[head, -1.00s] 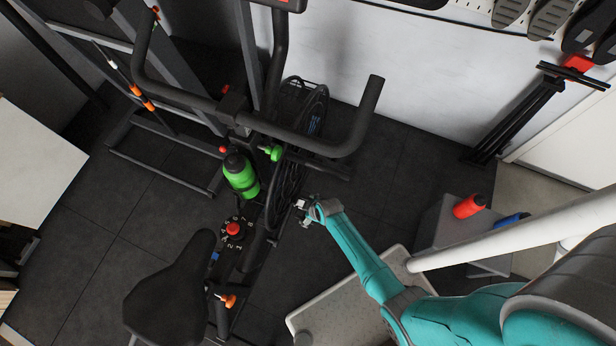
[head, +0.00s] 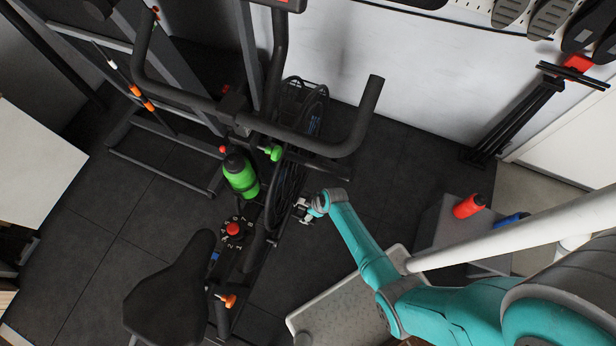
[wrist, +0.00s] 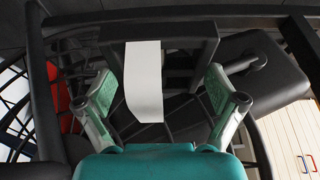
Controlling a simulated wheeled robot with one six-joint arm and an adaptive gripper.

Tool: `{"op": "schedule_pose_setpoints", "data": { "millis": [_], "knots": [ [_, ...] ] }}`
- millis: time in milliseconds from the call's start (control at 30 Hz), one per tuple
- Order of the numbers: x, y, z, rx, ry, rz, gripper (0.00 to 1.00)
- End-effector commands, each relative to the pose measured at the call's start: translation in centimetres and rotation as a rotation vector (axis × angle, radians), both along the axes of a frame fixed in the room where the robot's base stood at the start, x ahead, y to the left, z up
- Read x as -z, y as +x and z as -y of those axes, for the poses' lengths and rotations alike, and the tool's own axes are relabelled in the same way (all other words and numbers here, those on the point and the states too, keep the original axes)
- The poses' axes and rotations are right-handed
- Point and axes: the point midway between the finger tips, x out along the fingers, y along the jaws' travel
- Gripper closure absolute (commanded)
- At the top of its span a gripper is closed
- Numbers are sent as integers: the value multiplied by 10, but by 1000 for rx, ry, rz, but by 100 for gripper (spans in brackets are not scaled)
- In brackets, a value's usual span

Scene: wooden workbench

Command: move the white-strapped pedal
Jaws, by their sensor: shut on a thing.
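The white-strapped pedal is a dark frame with a white strap (wrist: 143,85) across it, at the upper middle of the wrist view. My gripper (wrist: 160,80) has its two green-padded fingers on either side of this pedal, shut on it, with the strap between them. In the head view my gripper (head: 304,211) is beside the exercise bike's dark wheel, low on its right side. The pedal is too small and too covered there to make out clearly.
The exercise bike has a black handlebar (head: 360,120), a green bottle (head: 241,176) and a black saddle (head: 172,290). A grey box (head: 440,225) at right bears a red bottle (head: 468,206) and a blue one. Dark floor (head: 395,160) between bike and box is clear.

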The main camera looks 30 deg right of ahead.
Motion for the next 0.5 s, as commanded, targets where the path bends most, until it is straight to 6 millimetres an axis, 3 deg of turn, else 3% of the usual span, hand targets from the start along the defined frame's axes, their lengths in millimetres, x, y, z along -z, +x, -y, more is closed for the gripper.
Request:
{"op": "schedule_pose_setpoints", "data": {
  "millis": [233, 267, 500],
  "knots": [
    [0, 0, 0, -1, 2, -1, 41],
    [0, 0, 0, -1, 2, -1, 2],
    [0, 0, 0, 0, 1, -1, 0]
  ]
}}
